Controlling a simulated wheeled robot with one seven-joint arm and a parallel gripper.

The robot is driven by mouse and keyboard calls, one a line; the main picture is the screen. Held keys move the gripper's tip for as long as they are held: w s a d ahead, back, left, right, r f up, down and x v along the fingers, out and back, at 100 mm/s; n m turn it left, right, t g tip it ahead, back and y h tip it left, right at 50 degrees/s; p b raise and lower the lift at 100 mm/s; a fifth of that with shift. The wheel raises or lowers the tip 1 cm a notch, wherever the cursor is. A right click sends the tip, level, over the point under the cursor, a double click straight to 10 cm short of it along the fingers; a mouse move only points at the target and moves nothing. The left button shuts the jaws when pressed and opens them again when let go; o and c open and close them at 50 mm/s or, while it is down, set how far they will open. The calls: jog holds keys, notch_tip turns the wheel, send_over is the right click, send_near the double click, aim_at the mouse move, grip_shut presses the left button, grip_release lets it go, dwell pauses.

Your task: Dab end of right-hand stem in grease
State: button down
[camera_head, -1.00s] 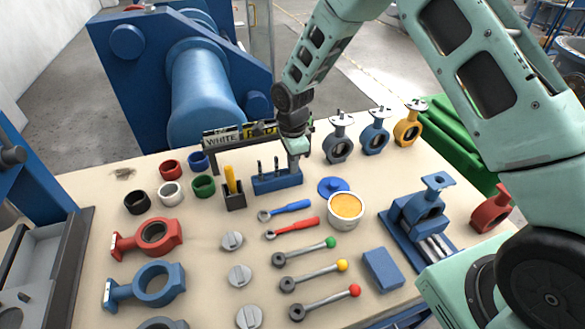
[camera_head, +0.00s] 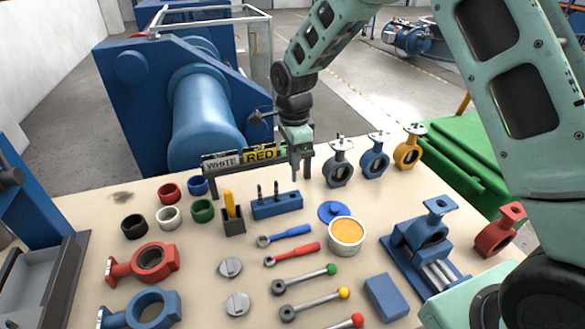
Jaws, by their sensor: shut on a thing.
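My gripper (camera_head: 296,148) is shut on a grey stem (camera_head: 295,168), which hangs upright below the jaws, clear above the table. The blue stem block (camera_head: 277,206) stands below and to the left, with two dark stems upright in it; its right end has no stem. The grease pot (camera_head: 347,247), a pale round tub full of orange-yellow grease (camera_head: 347,231), stands open to the front right of my gripper. A blue round lid (camera_head: 333,211) with a knob lies just behind the pot. The stem's top is hidden in the jaws.
A sign rack reading WHITE and RED (camera_head: 240,159) stands behind my gripper. Grey, blue and yellow valve bodies (camera_head: 338,172) stand to its right. A red-handled wrench (camera_head: 292,253) and a blue-handled one lie left of the pot. A blue box (camera_head: 386,297) lies in front.

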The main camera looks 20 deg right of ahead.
jog(key=s+d+r+g+p, duration=0.1)
jog(key=s+d+g+p, duration=0.1)
jog(key=s+d+p, duration=0.4)
jog(key=s+d+r+g+p, duration=0.1)
jog(key=s+r+g+p, duration=0.1)
jog(key=s+p, duration=0.65)
jog(key=shift+w+d+f+b, duration=0.1)
jog(key=shift+f+b, duration=0.3)
jog(key=shift+f, duration=0.75)
jog(key=shift+w+d+f+b, duration=0.15)
jog(key=shift+f+b, duration=0.25)
jog(key=shift+f, duration=0.7)
jog(key=shift+w+d+f+b, duration=0.1)
jog(key=shift+f+b, duration=0.3)
jog(key=shift+f, duration=0.75)
jog(key=shift+s+f+b, duration=0.1)
jog(key=shift+f+b, duration=0.25)
jog(key=shift+f, duration=0.3)
jog(key=shift+r, duration=0.1)
notch_tip(320, 180, up, 7)
jog(key=p, duration=0.5)
